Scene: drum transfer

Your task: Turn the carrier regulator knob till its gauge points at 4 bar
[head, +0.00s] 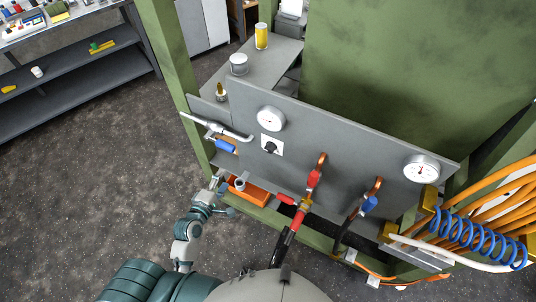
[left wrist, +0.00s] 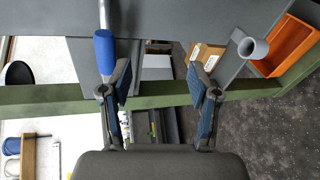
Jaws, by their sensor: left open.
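A black knob (head: 271,147) on a white plate sits on the grey panel (head: 335,150), directly below a round white gauge (head: 271,118). A second white gauge (head: 421,168) with a dark red needle is at the panel's right end. Neither scale is readable at this size. My left gripper (head: 220,184) is below and left of the knob, apart from it, near the panel's lower left. In the left wrist view its fingers (left wrist: 156,92) are spread with nothing gripped between them. The knob does not show there. My right gripper is not in view.
A blue-handled lever (head: 225,146) on a pipe is close above my left gripper; its blue handle (left wrist: 105,52) is near one finger. An orange bin (head: 249,190) and a grey pipe end (left wrist: 252,47) are beside it.

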